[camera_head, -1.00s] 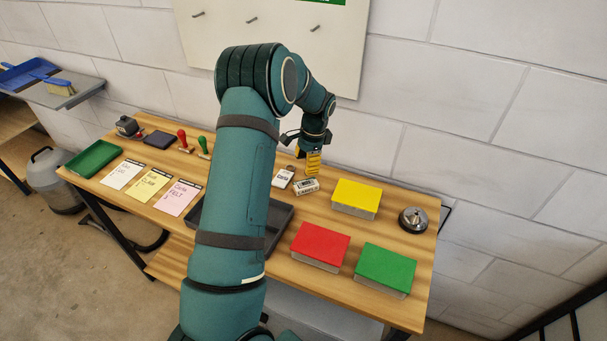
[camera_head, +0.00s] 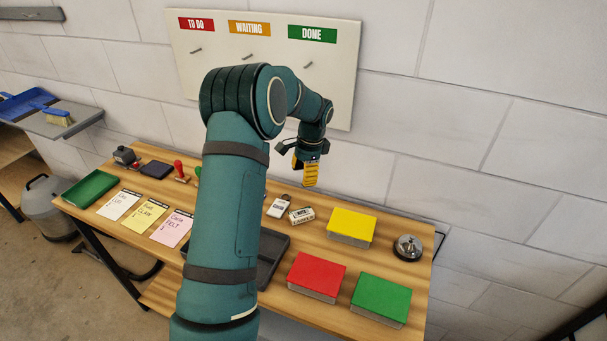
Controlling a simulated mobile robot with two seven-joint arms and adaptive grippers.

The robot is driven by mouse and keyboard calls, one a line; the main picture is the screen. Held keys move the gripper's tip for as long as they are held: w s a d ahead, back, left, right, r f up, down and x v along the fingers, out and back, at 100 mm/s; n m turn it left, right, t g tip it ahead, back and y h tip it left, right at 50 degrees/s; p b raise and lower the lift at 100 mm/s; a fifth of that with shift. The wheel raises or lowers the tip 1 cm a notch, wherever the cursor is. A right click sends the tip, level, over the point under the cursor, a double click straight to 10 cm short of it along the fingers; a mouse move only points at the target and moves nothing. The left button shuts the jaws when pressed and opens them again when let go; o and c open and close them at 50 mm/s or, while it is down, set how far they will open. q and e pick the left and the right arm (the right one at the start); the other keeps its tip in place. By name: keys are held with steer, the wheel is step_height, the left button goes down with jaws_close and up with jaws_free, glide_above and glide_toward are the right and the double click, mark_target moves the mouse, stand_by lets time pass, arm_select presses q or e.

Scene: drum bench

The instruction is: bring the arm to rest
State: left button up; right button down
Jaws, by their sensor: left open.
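My left arm, teal with dark bands, rises from the bottom of the head view and bends at the top toward the back of the bench. Its gripper (camera_head: 305,174), with yellow fingertips, hangs above the back part of the bench and is open. I see nothing held between its fingers. A small white box (camera_head: 301,216) and a small white tag-like item (camera_head: 279,206) lie on the bench below it, apart from it. My right gripper is out of view.
My arm partly hides a dark tray (camera_head: 272,262). Paper cards, stamps and a green tray (camera_head: 90,188) are left. A board (camera_head: 345,70) hangs behind.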

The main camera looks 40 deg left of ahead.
arm_select(q)
steer(key=shift+r+p, duration=0.6)
steer(key=shift+r, duration=0.45)
